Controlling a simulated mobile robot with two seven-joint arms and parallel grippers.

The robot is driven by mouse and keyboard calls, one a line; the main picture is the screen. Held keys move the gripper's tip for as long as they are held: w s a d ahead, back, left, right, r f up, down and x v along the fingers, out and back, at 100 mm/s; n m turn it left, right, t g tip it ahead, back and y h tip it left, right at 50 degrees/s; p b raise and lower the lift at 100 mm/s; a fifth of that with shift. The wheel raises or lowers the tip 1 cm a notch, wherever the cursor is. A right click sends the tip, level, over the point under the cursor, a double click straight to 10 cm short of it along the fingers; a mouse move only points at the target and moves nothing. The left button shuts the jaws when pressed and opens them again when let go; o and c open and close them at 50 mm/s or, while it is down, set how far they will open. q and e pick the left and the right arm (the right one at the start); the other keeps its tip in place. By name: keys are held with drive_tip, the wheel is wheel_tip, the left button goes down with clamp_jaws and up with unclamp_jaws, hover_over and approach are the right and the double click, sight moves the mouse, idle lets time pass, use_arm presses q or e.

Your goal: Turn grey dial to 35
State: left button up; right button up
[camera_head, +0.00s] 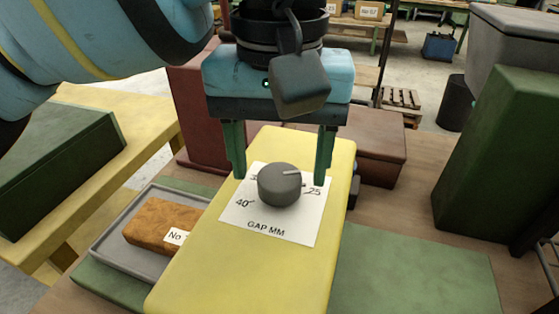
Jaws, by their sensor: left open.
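The grey dial (279,190) sits on a white label plate (270,222) marked "GAP MM", on top of a yellow block (240,275). A pale line on the dial's top points to the right and slightly up, toward the side with the 25. The number 40 shows at the lower left and 25 at the right. Other scale marks behind the dial are partly hidden by it and the fingers. My left gripper (279,180) points down over the block, open, with one green finger on each side of the dial and a gap on both sides. My right gripper is not in view.
A grey tray (112,250) with an orange-brown block (160,225) lies left of the yellow block. Dark red boxes (375,153) stand behind it. A tall green box (500,160) stands at the right. The green mat (420,270) at the lower right is clear.

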use_arm(q)
drive_tip(key=shift+f, duration=0.4)
drive_tip(key=shift+c, duration=0.5)
drive_tip(key=c, duration=0.9)
